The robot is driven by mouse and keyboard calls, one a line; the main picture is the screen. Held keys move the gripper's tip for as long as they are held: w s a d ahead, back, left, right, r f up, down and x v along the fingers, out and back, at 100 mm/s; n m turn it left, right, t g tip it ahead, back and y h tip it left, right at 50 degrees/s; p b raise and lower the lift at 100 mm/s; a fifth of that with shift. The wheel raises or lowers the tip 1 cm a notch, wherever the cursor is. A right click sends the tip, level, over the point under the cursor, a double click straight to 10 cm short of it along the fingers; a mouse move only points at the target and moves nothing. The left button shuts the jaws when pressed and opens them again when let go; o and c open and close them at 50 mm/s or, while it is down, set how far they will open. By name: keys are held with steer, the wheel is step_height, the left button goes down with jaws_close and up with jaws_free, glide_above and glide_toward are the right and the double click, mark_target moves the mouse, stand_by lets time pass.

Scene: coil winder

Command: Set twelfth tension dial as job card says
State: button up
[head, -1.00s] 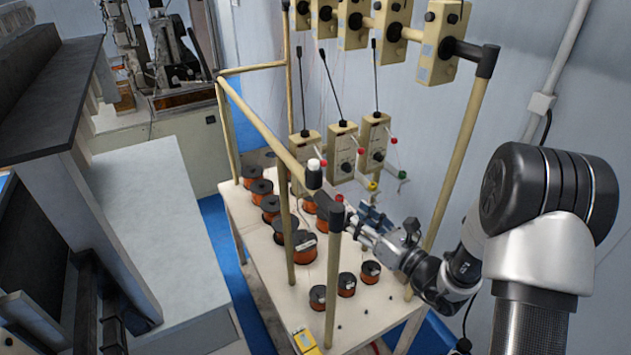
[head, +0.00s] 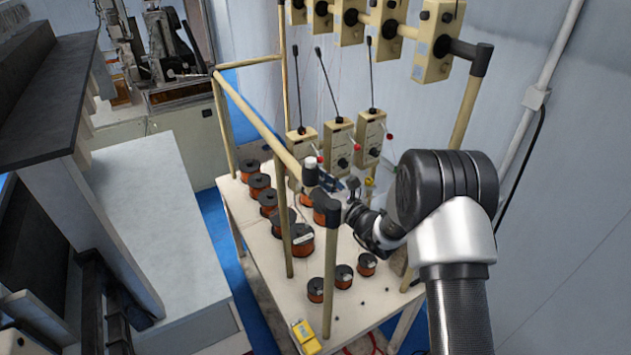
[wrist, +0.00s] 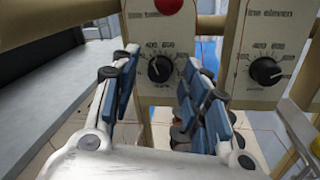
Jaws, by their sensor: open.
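In the wrist view a cream tension box carries a black dial (wrist: 160,68) with a printed scale; 400 and 600 are readable above it. The label above is blurred, and a red ball (wrist: 168,5) sits at its top. The dial's exact setting cannot be read. My gripper (wrist: 160,88) is open, with blue-padded fingers left and right of the dial in the picture; contact with it does not show. A second dial (wrist: 265,72), under a label reading line eleven, is to the right.
Several copper wire spools (head: 302,240) stand on the table (head: 250,235). A rail (head: 262,125) and black-capped post (head: 329,262) stand close to my arm. More tension boxes (head: 436,40) hang above. A yellow object (head: 305,337) lies at the table's front edge.

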steer(key=shift+c, duration=0.2)
jaws_close()
steer(key=shift+n+h+b, duration=0.3)
steer(key=shift+n+b, duration=1.7)
steer(key=shift+b, duration=1.15)
steer(key=shift+o, duration=0.2)
jaws_free()
